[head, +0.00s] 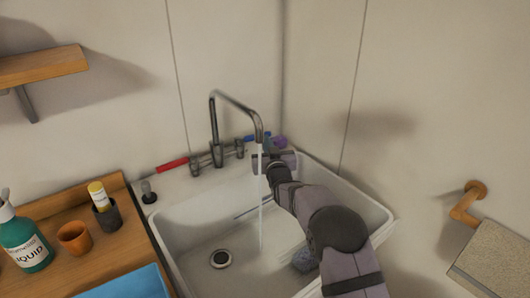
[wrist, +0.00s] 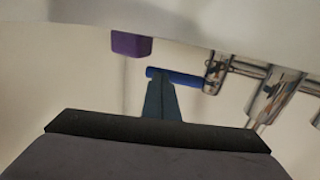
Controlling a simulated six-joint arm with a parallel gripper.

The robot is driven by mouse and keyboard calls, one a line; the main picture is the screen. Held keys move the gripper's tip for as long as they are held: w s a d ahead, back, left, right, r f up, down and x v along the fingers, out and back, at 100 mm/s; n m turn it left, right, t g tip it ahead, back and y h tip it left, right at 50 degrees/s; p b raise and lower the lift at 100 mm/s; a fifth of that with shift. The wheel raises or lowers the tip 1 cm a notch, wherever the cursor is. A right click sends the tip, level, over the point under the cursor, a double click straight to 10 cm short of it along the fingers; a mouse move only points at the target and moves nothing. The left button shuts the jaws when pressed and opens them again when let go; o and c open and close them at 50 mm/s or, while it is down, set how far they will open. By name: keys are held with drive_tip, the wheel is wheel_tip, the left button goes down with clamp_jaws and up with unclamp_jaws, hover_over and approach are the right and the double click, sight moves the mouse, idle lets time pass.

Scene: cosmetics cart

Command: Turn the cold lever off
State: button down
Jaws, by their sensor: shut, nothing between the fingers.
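The blue cold lever (head: 252,138) sticks out from the right side of the metal faucet (head: 217,152), at the back of the white sink (head: 185,225). A thin stream of water (head: 261,205) runs from the spout into the basin. The red lever (head: 172,164) points out to the left. My gripper (head: 270,153) is by the blue lever, its fingertips hard to make out in the head view. In the wrist view, my gripper's fingers (wrist: 160,78) are shut and empty, their tip at the free end of the blue lever (wrist: 185,77). I cannot tell whether they touch.
A purple block (head: 279,141) sits on the back ledge near my gripper; it also shows in the wrist view (wrist: 131,45). A grey sponge-like thing (head: 305,258) lies in the basin. A wooden counter (head: 60,205) with a green bottle (head: 25,245) and cups is at left.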

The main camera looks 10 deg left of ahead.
drive_tip(key=shift+w+a+f+b, duration=0.15)
drive_tip(key=shift+w+f+b, duration=0.05)
drive_tip(key=shift+w+b, duration=0.85)
drive_tip(key=shift+w+r, duration=0.1)
drive_tip(key=shift+r, duration=0.35)
